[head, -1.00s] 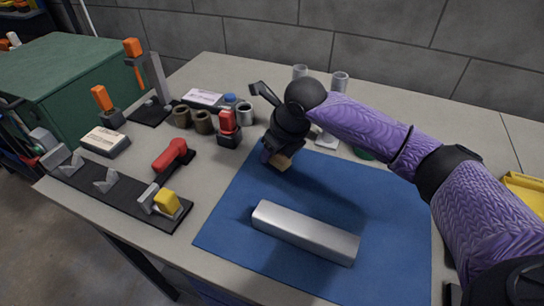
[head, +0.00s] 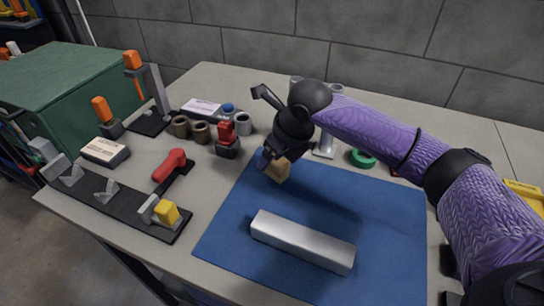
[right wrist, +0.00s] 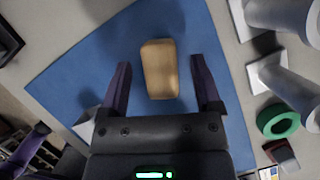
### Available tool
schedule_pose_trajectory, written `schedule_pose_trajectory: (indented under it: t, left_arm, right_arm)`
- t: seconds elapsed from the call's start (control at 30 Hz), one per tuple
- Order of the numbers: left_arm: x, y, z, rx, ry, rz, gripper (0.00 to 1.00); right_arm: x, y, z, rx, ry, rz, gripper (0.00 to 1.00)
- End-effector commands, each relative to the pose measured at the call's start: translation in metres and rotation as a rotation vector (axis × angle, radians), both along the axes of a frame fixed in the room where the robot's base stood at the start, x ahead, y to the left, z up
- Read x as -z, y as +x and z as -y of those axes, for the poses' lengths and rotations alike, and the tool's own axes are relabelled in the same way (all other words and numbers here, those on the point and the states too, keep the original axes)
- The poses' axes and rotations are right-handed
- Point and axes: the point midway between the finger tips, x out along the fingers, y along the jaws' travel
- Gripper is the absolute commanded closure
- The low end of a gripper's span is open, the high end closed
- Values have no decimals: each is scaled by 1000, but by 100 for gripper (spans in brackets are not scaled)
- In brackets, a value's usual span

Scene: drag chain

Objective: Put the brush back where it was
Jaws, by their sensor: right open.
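A tan wooden block (head: 279,168), which looks like the brush, is at the back left part of the blue mat (head: 350,215). My right gripper (head: 271,160) is over it, partly covering it in the head view. In the right wrist view the block (right wrist: 159,69) lies between and beyond the two spread fingertips of my right gripper (right wrist: 163,62), with a gap on each side. The fingers do not touch it. Any bristles are hidden. My left gripper does not show in the head view.
A silver bar (head: 303,242) lies on the mat in front. Several grey cylinders and a green ring (head: 362,158) stand behind and right of the gripper. Red (head: 227,140), brown and orange-handled items crowd the left of the table. The mat's right side is clear.

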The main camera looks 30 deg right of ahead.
Motion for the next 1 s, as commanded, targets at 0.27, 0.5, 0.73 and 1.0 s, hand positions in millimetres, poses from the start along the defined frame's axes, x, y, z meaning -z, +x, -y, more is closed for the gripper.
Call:
schedule_pose_trajectory:
  t: [0.27,0.5,0.73,1.0]
  left_arm:
    - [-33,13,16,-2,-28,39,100]
    - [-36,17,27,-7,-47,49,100]
    - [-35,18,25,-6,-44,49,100]
    - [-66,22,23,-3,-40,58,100]
  right_arm:
    - [-72,-26,9,0,0,4,18]
    - [-83,-32,11,0,1,1,18]
    - [-82,-32,11,0,1,1,18]
    - [-118,-33,11,0,1,13,18]
